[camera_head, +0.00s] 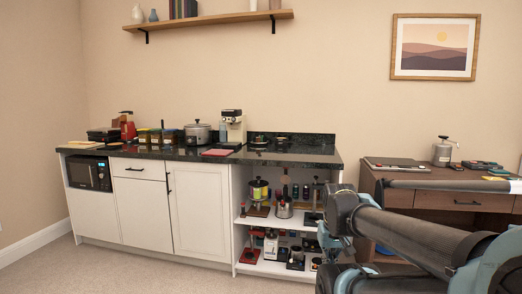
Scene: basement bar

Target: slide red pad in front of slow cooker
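The slow cooker (198,134) is a grey, lidded pot standing toward the back of the dark countertop, in the middle of the cabinet run. The red pad (217,153) is a thin, flat red piece lying on the same countertop, nearer the front edge. It is to the right of the cooker's middle, in front of the coffee machine's left side, and apart from the cooker. My arm (410,235) fills the lower right, well away from both. I cannot make out my gripper's fingers in this view.
A coffee machine (233,127) stands right of the cooker; yellow-topped jars (155,136) stand left of it. A dark countertop (180,154) strip is bare in front of the cooker. Open shelves (275,221) hold many items. A wooden desk (400,177) stands at right.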

